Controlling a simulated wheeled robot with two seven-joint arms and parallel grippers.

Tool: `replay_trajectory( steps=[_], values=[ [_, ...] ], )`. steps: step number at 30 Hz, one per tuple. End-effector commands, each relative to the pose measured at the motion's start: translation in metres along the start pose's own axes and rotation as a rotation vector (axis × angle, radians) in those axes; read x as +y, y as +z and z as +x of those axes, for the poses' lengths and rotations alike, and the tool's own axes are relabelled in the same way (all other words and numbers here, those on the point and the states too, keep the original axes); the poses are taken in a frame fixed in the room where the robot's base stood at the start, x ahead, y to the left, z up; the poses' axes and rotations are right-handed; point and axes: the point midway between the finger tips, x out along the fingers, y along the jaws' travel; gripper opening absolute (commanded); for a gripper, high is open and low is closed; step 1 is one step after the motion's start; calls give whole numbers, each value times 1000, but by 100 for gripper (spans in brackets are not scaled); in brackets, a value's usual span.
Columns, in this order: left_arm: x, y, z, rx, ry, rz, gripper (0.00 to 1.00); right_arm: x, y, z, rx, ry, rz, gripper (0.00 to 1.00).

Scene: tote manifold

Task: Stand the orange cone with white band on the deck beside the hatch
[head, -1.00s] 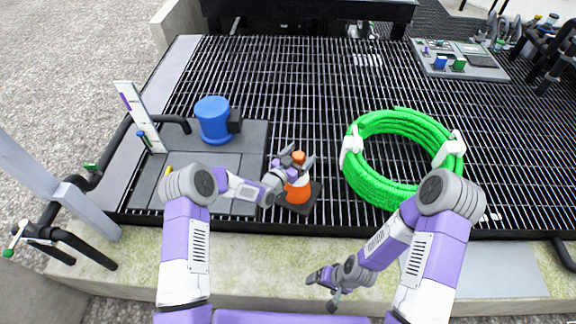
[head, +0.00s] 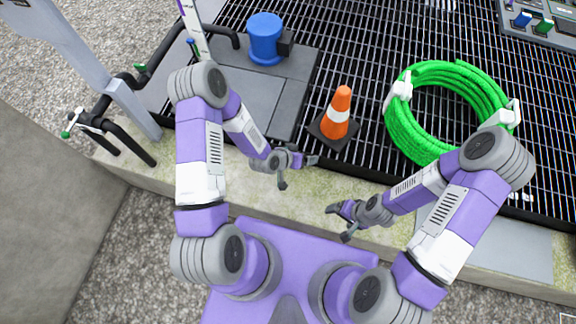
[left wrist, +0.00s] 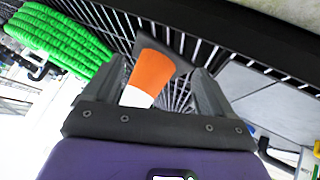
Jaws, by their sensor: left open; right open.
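The orange cone with white band (head: 340,112) stands upright on its dark square base on the black grating (head: 370,60). It is just right of the grey hatch panels (head: 250,98), close to their edge; I cannot tell whether the base touches them. My left gripper (head: 299,173) is open and empty, in front of the cone and apart from it. In the left wrist view the cone (left wrist: 150,75) shows beyond the spread fingers. My right gripper (head: 337,223) is open and empty, lower and nearer my body.
A coiled green hose (head: 408,128) lies right of the cone. A blue cylinder (head: 265,40) stands on the hatch panels. Black pipes (head: 120,100) and a grey post are at the left. A pale concrete ledge (head: 240,190) edges the grating. Some bare grating lies between cone and hose.

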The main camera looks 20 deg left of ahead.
Motion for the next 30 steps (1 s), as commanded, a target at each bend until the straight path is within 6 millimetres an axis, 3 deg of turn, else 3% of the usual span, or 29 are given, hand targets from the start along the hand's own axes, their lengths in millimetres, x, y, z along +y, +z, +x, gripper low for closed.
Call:
replay_trajectory(
  steps=[1,3,6,9,19,26,30],
  values=[
    [0,37,-15,-136,-31,-96,85,0,0,0,0,0,0,85],
    [3,80,-37,-297,-74,-220,85,0,0,0,0,0,0,85],
    [9,121,-64,-457,-119,-350,85,0,0,0,0,0,0,85],
    [14,140,-80,-535,-144,-417,85,0,0,0,0,0,0,85],
    [16,143,-84,-552,-148,-430,85,-1,0,-2,0,0,0,85],
    [24,127,-102,-551,-148,-429,85,-10,1,-25,0,0,0,85],
    [24,128,-101,-550,-147,-428,85,-9,1,-24,0,0,0,85]
  ],
)
